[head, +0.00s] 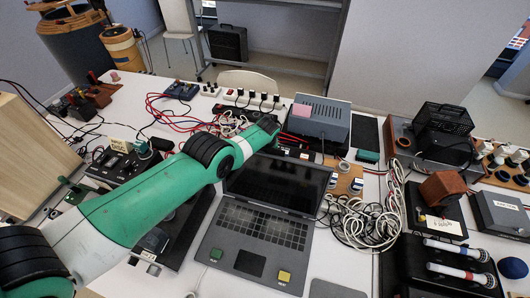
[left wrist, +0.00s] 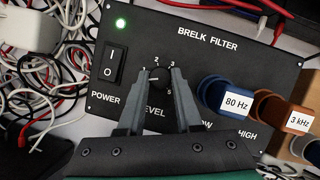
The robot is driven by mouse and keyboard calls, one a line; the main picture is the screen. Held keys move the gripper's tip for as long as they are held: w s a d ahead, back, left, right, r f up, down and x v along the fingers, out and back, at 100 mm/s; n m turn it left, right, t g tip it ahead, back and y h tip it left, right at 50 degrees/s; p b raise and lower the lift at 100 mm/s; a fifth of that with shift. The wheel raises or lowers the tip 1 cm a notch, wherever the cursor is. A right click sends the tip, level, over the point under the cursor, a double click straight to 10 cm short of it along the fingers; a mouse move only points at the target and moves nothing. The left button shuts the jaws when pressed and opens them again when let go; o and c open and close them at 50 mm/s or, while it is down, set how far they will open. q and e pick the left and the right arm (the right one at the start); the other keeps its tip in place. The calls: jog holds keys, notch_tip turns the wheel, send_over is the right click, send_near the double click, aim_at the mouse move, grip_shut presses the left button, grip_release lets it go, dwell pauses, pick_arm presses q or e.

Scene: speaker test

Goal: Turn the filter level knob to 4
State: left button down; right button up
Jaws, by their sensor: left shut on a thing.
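The black filter box (left wrist: 230,57), marked BRELK FILTER, fills the middle of the left wrist view. Its power switch (left wrist: 115,62) is at the upper left beside a lit green light (left wrist: 121,23). The dark level knob (left wrist: 158,82) sits between the fingertips of my left gripper (left wrist: 159,73), which is shut on it. Numbers 1, 2, 3 and 5 show around the knob; a finger seems to cover the 4. I cannot tell for sure where the pointer points. In the head view my left gripper (head: 270,124) is at the back of the table. My right gripper is not in view.
Blue 80 Hz knob (left wrist: 228,94) and orange 3 kHz knob (left wrist: 280,112) stand close right of my gripper. White cables (left wrist: 45,70) lie left of the box. In the head view an open laptop (head: 265,215) and a grey device (head: 320,118) are near the arm.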

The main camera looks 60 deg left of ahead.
pick_arm(q)
jog(key=shift+s+r+m+t+p, duration=0.2)
jog(key=shift+m+t+p, duration=0.1)
jog(key=shift+m+p, duration=0.75)
jog(key=shift+f+m+h+p, duration=0.1)
jog(key=shift+m+h+p, duration=0.25)
jog(key=shift+p, duration=0.1)
jog(key=shift+w+a+f+m+t, duration=0.15)
jog(key=shift+m+t, duration=0.25)
jog(key=shift+m, duration=0.5)
jog(key=c, duration=0.6)
grip_release()
